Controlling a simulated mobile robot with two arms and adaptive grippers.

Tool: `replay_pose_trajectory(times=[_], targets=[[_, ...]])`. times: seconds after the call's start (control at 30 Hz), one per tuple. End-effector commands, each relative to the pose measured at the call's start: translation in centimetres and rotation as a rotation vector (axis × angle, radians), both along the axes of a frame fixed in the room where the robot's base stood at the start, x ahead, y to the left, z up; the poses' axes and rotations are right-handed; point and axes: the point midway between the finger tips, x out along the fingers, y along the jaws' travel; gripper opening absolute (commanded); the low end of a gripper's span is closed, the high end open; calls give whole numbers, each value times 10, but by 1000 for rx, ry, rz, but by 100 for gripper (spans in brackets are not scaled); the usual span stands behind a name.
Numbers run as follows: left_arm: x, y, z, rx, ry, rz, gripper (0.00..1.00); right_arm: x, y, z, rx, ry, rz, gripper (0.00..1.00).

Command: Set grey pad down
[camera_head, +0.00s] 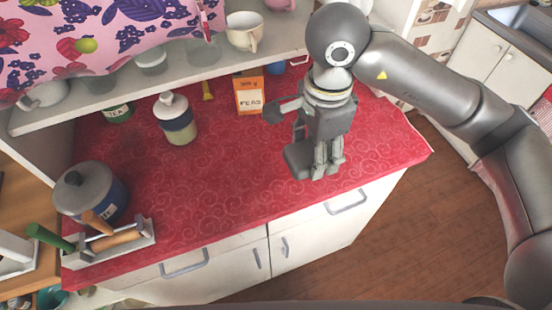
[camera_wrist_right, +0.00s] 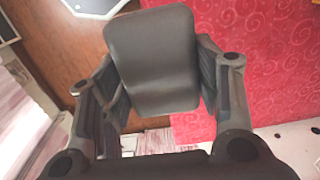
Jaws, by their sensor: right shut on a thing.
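The grey pad (camera_wrist_right: 152,62) is a dark, rounded rectangle between the two fingers of my right gripper (camera_wrist_right: 160,95) in the wrist view. The gripper is shut on it. In the head view my right gripper (camera_head: 322,165) points down over the right part of the red counter, near its front edge. A dark grey block beside the fingers there looks like the pad (camera_head: 297,161). I cannot tell whether its underside touches the cloth. My left gripper is not in view.
The red counter (camera_head: 230,170) is clear in the middle. An orange box (camera_head: 249,95), a jar (camera_head: 176,120) and a shelf (camera_head: 130,95) stand behind. A lidded pot (camera_head: 90,192) and a utensil tray (camera_head: 140,244) are at the left. The wooden floor (camera_head: 395,240) lies past the front edge.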

Motion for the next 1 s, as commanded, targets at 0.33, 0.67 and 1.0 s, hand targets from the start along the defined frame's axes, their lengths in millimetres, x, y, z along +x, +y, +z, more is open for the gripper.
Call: replay_pose_trajectory(times=[0.33,0.67,1.0], targets=[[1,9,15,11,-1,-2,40,38,-24,-19,0,9,-9,38],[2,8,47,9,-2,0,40,98,-59,-67,0,6,-4,38],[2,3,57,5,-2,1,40,119,-71,-98,0,2,0,38]])
